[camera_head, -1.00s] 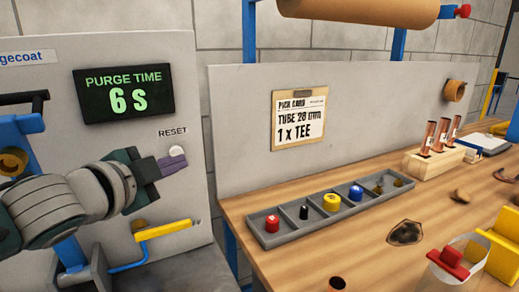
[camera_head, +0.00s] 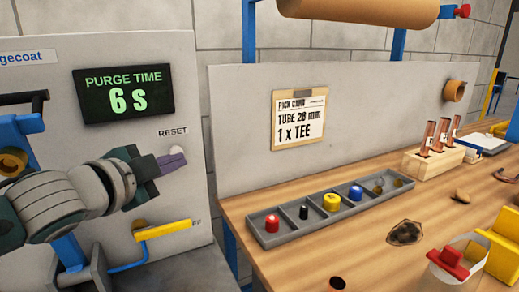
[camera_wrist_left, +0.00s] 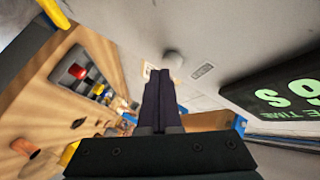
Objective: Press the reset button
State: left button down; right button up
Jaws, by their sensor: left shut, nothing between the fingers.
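The reset button (camera_head: 177,150) is a pale round knob on the grey panel, just under the word RESET. My left gripper (camera_head: 173,162) is shut and empty, its purple fingers covering the lower part of the button in the head view. In the left wrist view the button (camera_wrist_left: 173,59) shows just beyond and slightly right of the shut fingertips (camera_wrist_left: 161,74). I cannot tell whether the fingertips touch it. The panel's display (camera_head: 124,95) reads PURGE TIME 6 S. My right gripper is not in view.
A yellow lever (camera_head: 164,229) sticks out of the panel below my left gripper. To the right, a wooden bench (camera_head: 330,252) bears a grey tray (camera_head: 282,238) of coloured caps and a wooden block (camera_head: 431,163) with copper tubes. A pick card (camera_head: 298,118) hangs behind.

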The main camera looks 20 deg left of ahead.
pick_arm(q)
jog(key=shift+w+a, duration=0.3)
jog(key=shift+a, duration=0.1)
dwell(0.7)
dwell(0.3)
jog(key=shift+s+d+p, duration=0.3)
jog(key=shift+s+d, duration=0.3)
jog(key=shift+d, duration=0.1)
jog(key=shift+s+d+p, duration=0.75)
jog(key=shift+s+d, duration=0.9)
jog(key=shift+d, duration=0.25)
